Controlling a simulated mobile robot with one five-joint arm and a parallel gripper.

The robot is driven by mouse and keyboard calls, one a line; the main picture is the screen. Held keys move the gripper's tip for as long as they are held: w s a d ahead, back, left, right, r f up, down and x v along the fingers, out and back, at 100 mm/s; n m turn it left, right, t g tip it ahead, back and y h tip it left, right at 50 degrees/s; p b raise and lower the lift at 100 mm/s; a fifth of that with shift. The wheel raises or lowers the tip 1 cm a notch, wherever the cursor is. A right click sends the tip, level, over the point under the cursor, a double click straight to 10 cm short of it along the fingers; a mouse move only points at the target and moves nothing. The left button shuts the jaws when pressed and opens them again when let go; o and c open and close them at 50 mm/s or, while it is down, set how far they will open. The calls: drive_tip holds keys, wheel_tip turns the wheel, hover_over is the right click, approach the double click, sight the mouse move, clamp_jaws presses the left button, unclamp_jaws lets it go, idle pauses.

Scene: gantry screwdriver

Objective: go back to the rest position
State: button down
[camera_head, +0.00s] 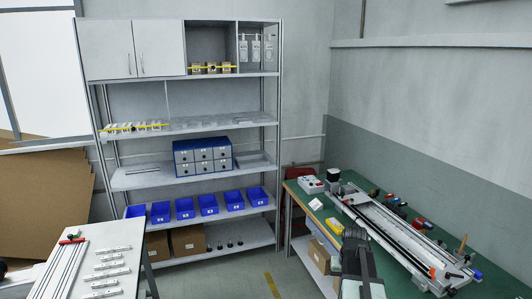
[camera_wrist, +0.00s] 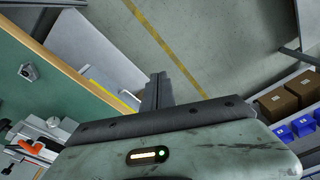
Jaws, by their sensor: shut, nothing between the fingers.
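My gripper (camera_head: 354,236) is at the bottom of the head view, to the right of centre, in front of the green-topped workbench (camera_head: 396,276). In the wrist view its fingers (camera_wrist: 159,80) are together, with nothing between them, and point out over the grey floor. The green bench top (camera_wrist: 48,88) with its wooden edge lies to the left of the fingers in that view. A long gantry rail unit (camera_head: 392,228) lies along the bench. The rest of my arm is mostly out of the head view.
A grey shelf rack (camera_head: 195,122) with blue bins (camera_head: 208,204) and cardboard boxes (camera_head: 187,240) stands at the back. A white table (camera_head: 80,255) with rails and metal strips is at the lower left. Clear floor with a yellow line (camera_head: 272,285) lies between table and bench.

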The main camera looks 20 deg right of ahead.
drive_tip(key=a+n+g, duration=0.1)
drive_tip(key=a+n, duration=0.4)
drive_tip(key=a, duration=2.8)
drive_tip(key=shift+s+a+n, duration=0.3)
drive_tip(key=shift+s+a, duration=0.05)
drive_tip(key=shift+s, duration=0.05)
